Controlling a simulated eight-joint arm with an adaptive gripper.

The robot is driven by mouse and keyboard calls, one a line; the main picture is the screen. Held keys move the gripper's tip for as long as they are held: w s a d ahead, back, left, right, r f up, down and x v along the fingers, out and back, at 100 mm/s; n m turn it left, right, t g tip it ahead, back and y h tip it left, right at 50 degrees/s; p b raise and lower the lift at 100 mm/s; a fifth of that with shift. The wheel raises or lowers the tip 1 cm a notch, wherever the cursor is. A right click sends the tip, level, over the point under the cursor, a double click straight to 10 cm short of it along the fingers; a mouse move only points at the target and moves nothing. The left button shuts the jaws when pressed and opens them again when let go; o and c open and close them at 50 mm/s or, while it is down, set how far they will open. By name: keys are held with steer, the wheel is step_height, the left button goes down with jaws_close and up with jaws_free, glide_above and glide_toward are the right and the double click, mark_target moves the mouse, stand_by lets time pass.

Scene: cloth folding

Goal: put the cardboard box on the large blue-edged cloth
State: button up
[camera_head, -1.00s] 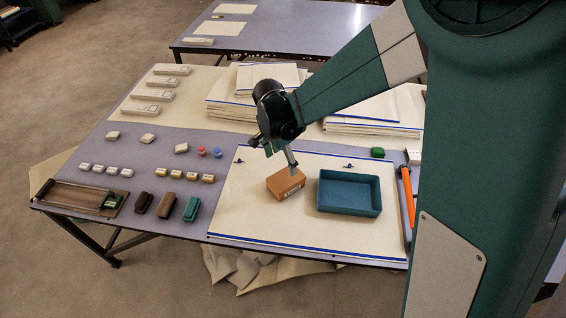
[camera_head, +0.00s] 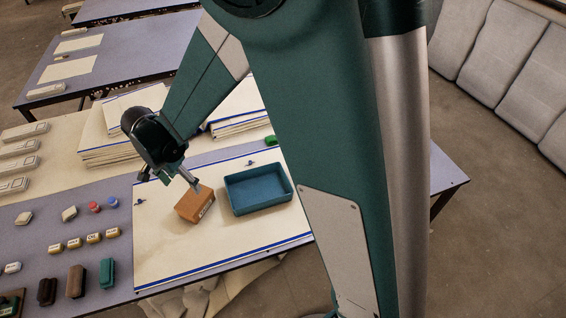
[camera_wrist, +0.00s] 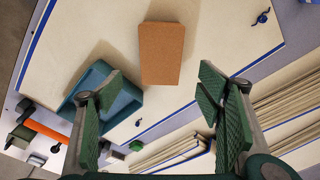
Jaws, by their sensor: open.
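The cardboard box (camera_head: 195,204) is a small brown block. In the head view it lies on the large blue-edged cloth (camera_head: 160,250), left of a blue tray (camera_head: 258,188). The box also shows in the wrist view (camera_wrist: 162,53), with bare cloth around it. My gripper (camera_head: 178,178) is just above and behind the box. In the wrist view my gripper (camera_wrist: 160,105) has its green-padded fingers wide apart, with nothing between them. The box appears beyond the fingertips, apart from them.
The blue tray stands on the cloth close right of the box. Stacks of folded cloths (camera_head: 105,140) lie at the back. Small blocks (camera_head: 75,243) and brushes (camera_head: 76,280) stand at the left. The front part of the cloth is clear.

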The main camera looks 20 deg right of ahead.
steer(key=s+d+r+n+t, duration=0.1)
steer(key=s+d+r, duration=0.2)
steer(key=d+r, duration=0.25)
steer(key=s+d+r+n+t+y, duration=0.1)
steer(key=s+d+r+n, duration=0.1)
steer(key=d+r, duration=0.4)
steer(key=s+d+r+n+t, duration=0.1)
steer(key=s+d+r, duration=0.2)
steer(key=d+r, duration=0.3)
steer(key=s+d+r+n+t, duration=0.3)
steer(key=s+d+n, duration=0.2)
steer(key=s+d, duration=0.9)
steer(key=shift+s+d, duration=0.2)
steer(key=shift+d, duration=0.35)
